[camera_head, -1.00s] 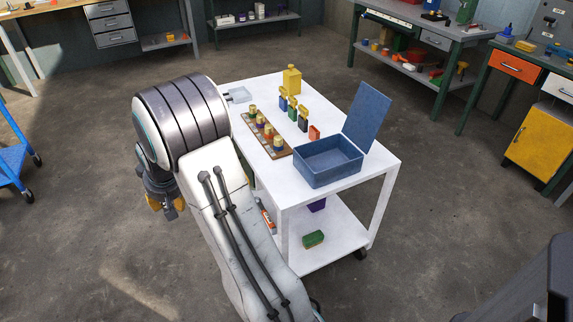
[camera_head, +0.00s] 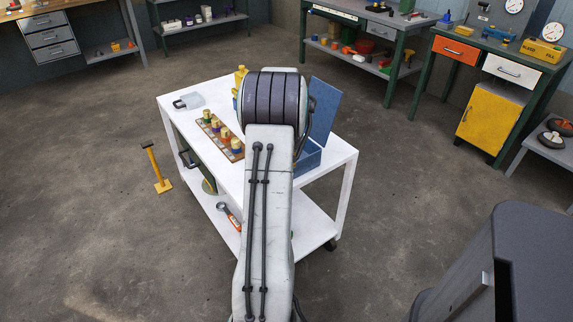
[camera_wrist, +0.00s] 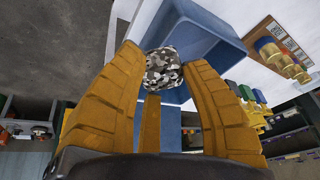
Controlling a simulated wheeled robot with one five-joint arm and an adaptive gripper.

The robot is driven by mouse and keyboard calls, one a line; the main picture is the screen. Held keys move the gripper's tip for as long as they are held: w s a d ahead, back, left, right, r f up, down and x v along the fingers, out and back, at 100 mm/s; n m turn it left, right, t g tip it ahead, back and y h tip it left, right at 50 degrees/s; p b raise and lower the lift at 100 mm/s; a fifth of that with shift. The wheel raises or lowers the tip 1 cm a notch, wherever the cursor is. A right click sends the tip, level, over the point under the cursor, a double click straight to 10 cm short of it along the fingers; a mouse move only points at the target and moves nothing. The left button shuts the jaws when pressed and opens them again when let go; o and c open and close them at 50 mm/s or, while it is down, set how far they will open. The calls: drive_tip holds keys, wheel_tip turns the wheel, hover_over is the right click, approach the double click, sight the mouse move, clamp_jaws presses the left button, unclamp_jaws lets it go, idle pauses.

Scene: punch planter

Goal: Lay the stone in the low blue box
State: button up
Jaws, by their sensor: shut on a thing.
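The stone (camera_wrist: 163,70), a rounded lump with a black, white and grey mottled pattern, is in the wrist view between the orange fingers. My gripper (camera_wrist: 163,62) is shut on it. The low blue box (camera_wrist: 222,30) shows behind the stone in the wrist view, and the stone is apart from its floor. In the head view the box (camera_head: 312,158) stands on the white cart with its lid (camera_head: 323,112) raised. My arm hides the gripper, the stone and much of the box there.
Yellow bottles (camera_head: 240,78) are partly hidden behind my arm. A yellow stand (camera_head: 157,168) is on the floor left of the cart.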

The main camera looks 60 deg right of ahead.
drive_tip(key=s+d+m, duration=0.2)
drive_tip(key=s+d, duration=0.1)
drive_tip(key=s, duration=0.5)
drive_tip(key=s+d+m+g, duration=0.1)
drive_tip(key=s+d+m, duration=0.1)
drive_tip(key=s, duration=0.7)
drive_tip(key=shift+d+r, duration=0.15)
drive_tip(key=shift+d, duration=0.3)
